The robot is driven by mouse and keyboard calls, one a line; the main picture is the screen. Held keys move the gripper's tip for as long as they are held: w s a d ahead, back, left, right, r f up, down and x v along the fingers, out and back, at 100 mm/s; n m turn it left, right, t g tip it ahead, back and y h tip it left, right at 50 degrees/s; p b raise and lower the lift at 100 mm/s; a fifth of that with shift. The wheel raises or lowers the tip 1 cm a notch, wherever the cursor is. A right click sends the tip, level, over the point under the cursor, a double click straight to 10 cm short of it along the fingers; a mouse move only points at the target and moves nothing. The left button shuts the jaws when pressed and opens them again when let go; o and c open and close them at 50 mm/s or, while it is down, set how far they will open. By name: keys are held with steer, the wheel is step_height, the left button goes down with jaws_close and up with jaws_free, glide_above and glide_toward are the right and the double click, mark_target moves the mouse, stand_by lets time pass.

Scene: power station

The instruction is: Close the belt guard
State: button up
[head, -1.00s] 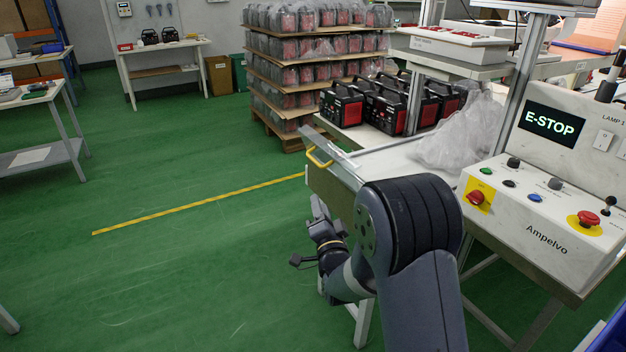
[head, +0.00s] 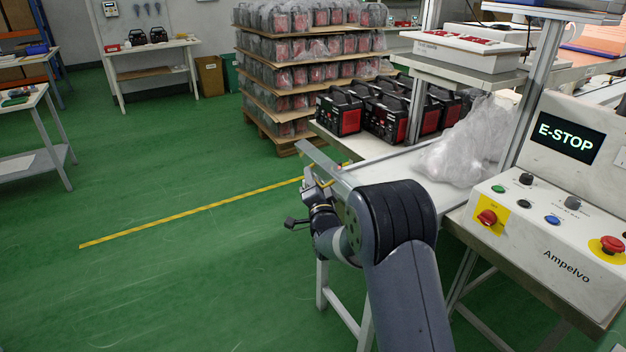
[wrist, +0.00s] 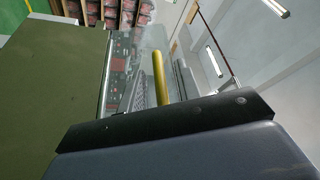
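The belt guard (head: 322,161) is a clear panel with a pale edge at the near left end of the white table. It stands tilted up from the table top. Its yellow handle (head: 325,183) is partly hidden by my gripper (head: 311,190), which is at the handle in the head view. In the wrist view the yellow handle (wrist: 161,78) stands just beyond a dark bar of my gripper, with the clear panel (wrist: 150,50) around it. Neither view shows both fingertips clearly, so contact and finger opening cannot be told.
A clear plastic bag (head: 463,150) and several black-and-red units (head: 385,112) lie on the table (head: 385,170). The control box (head: 550,235) with a red emergency button stands at right. A loaded pallet (head: 300,80) is behind. The green floor at left is open.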

steer(key=shift+c, duration=0.2)
jaws_close()
stand_by(0.5)
